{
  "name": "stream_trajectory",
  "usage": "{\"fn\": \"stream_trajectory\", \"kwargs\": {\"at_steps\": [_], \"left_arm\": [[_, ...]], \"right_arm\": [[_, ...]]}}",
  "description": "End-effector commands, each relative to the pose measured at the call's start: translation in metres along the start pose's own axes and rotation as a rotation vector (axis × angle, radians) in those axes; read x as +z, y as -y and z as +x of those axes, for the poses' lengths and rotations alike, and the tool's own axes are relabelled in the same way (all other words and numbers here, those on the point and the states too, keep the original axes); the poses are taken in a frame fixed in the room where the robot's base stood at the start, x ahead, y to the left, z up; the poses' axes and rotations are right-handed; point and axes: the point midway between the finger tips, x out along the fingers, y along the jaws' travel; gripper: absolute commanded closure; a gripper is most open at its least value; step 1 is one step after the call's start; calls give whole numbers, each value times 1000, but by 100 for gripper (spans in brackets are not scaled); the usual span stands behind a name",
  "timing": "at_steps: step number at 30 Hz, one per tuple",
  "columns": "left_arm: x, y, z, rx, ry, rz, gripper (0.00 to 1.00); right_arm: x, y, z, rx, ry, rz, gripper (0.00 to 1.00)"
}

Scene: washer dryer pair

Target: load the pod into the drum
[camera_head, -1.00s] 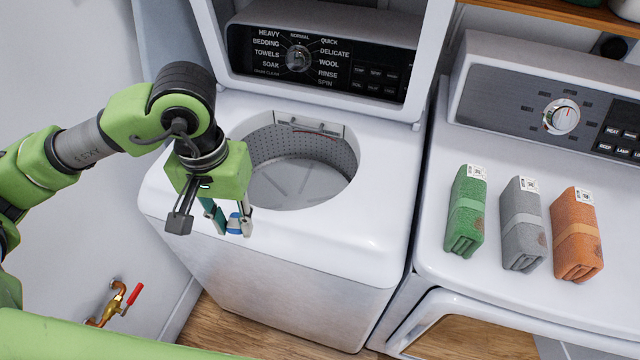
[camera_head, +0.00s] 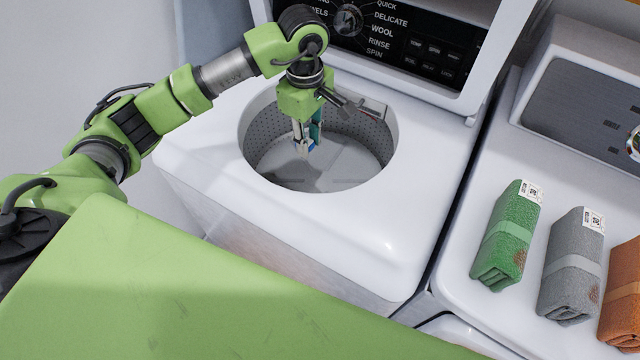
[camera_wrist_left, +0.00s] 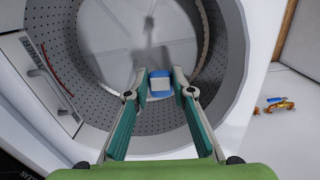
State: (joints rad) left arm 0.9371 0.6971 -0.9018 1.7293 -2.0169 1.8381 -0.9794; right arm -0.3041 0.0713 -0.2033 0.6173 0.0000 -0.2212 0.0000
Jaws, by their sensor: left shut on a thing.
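The washer drum (camera_head: 268,172) is an open round tub with perforated grey walls in the white top-loading washer (camera_head: 345,235). It also fills most of the left wrist view (camera_wrist_left: 104,125). My left gripper (camera_head: 305,150) points down through the drum opening. It is shut on the pod (camera_wrist_left: 161,84), a small blue and white block between its fingertips. In the head view the pod (camera_head: 307,150) is small and partly hidden by the fingers. It is held above the drum floor. My right gripper is not in view.
On the white dryer (camera_head: 455,255) at the right lie a green towel (camera_head: 507,237), a grey towel (camera_head: 571,265) and an orange towel (camera_head: 622,310). The drum rim surrounds my gripper.

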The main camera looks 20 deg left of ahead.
Motion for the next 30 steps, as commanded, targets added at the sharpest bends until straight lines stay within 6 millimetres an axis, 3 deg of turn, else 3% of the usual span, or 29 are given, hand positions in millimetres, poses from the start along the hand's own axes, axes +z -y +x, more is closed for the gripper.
{"fn": "stream_trajectory", "kwargs": {"at_steps": [1, 3, 15, 30], "left_arm": [[-1, 0, 21, -5, 1, -26, 90], [-3, -1, 37, -6, -1, -51, 90], [-5, 0, 100, -9, -5, -80, 90], [-5, 0, 155, -6, -6, -77, 90]], "right_arm": [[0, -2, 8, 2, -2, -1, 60], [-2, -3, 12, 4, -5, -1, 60], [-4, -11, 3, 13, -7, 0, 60], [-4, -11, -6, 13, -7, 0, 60]]}}
